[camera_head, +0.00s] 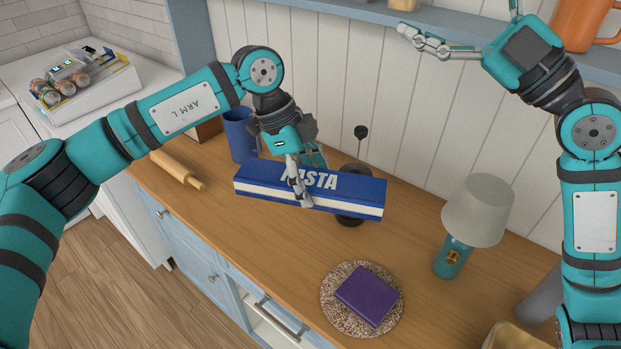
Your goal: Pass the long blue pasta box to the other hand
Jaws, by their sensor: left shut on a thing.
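The long blue pasta box (345,188) has a white band along its side and the letters "PASTA" on top. It is held above the wooden counter, lying roughly level across the middle of the view. My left gripper (301,190) comes down from above and is shut on the box left of its middle, covering part of the lettering. The right half of the box is free. My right gripper (455,16) is at the top right, empty, its fingers spread wide, well apart from the box; one finger is cut off by the top edge.
On the counter (270,240) are a rolling pin (178,170), a blue mug (240,137), a dark stand (361,135) behind the box, a lamp (476,212), and a purple book (368,295) on a round mat (336,316). An orange mug (580,22) sits on the shelf.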

